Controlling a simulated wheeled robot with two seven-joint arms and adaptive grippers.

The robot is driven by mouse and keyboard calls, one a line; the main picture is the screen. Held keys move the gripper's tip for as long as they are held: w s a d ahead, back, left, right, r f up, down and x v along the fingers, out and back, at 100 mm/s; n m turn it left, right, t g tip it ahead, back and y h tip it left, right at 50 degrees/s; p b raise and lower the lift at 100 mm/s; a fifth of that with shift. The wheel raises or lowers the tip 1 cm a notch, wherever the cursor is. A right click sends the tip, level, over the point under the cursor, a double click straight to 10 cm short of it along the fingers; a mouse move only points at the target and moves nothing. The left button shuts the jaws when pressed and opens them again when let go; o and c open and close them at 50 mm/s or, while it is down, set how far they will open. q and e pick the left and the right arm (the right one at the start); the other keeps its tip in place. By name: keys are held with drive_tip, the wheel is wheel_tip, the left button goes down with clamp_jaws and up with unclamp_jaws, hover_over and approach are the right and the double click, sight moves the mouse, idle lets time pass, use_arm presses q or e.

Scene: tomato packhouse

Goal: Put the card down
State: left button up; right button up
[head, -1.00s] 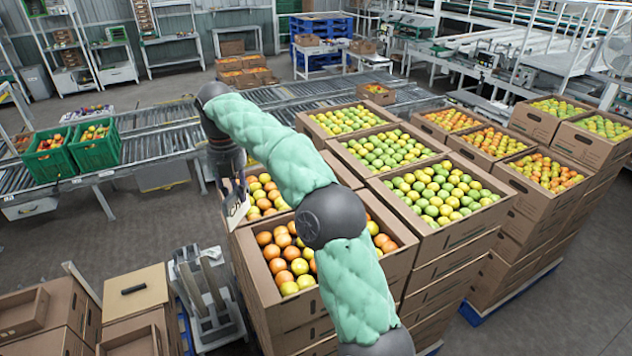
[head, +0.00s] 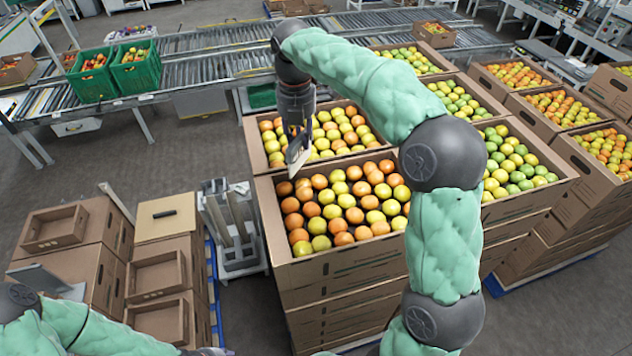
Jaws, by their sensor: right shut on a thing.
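My right gripper (head: 297,132) points down and is shut on a small white card (head: 299,150) with dark marks. The card hangs tilted from the fingertips.
Stacked cartons of tomatoes fill the right side. Empty brown boxes (head: 55,228) and a lidded box (head: 165,217) stand at the lower left, beside a grey metal stand (head: 233,226). Green crates (head: 137,75) sit on the roller conveyor (head: 205,65) behind. Grey floor is open between.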

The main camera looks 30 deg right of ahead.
drive_tip(key=s+f, duration=0.2)
drive_tip(key=f, duration=0.1)
drive_tip(key=s+f, duration=0.2)
drive_tip(key=f, duration=0.1)
drive_tip(key=s+f+p, duration=0.1)
drive_tip(key=s+f, duration=0.2)
drive_tip(key=shift+d, duration=0.25)
drive_tip(key=shift+w+f, duration=0.1)
drive_tip(key=shift+f, duration=0.3)
drive_tip(key=o, duration=1)
drive_tip(key=shift+f, duration=0.1)
wheel_tip(320, 180, up, 12)
drive_tip(key=shift+r+b, duration=0.15)
drive_tip(key=shift+b, duration=0.35)
